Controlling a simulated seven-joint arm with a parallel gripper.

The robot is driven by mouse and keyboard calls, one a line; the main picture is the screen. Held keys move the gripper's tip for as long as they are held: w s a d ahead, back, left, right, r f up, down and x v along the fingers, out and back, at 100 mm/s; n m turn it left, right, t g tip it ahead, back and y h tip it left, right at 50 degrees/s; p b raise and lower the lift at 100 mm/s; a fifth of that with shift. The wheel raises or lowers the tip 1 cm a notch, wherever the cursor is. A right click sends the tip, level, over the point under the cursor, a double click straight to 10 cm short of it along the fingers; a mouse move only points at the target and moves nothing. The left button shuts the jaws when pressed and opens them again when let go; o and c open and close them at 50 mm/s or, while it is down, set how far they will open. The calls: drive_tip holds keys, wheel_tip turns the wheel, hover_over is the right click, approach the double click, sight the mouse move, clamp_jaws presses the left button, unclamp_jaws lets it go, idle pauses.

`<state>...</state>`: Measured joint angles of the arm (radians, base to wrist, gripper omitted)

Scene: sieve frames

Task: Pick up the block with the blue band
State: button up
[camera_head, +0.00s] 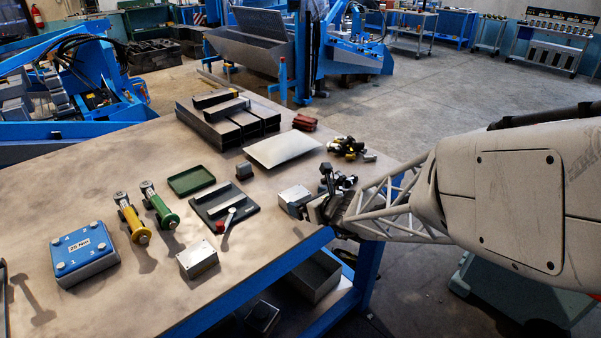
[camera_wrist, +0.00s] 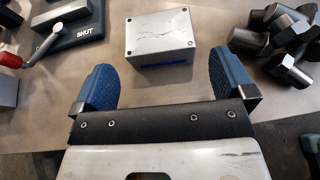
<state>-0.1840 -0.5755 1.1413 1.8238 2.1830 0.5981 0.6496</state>
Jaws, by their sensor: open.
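The block with the blue band (camera_wrist: 160,32) is a silver metal box with screws at its top corners. Its blue band shows on the side facing my gripper in the wrist view. In the head view the block (camera_head: 292,194) stands near the table's right edge, partly hidden by my gripper (camera_head: 318,208). In the wrist view my gripper (camera_wrist: 161,64) is open, with one blue ridged finger on either side of the space in front of the block. The block is just beyond the fingertips, and nothing is between the fingers.
A similar silver block (camera_head: 198,258) stands near the table's front edge. Bare table surrounds the block.

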sight(299, 197)
drive_tip(key=shift+x, duration=2.6)
drive_tip(key=shift+s, duration=0.1)
drive_tip(key=shift+r, duration=0.1)
drive_tip(key=c, duration=1)
drive_tip(key=shift+c, duration=0.2)
drive_tip(key=shift+r, duration=0.15)
drive_tip(key=shift+r, duration=1.35)
drive_tip(key=shift+s+r, duration=0.1)
drive_tip(key=shift+r, duration=0.25)
drive_tip(key=s+d, duration=0.2)
drive_tip(key=s, duration=0.5)
drive_tip(key=s+d+r, duration=0.1)
drive_tip(key=s+d, duration=0.2)
drive_tip(key=s, duration=0.5)
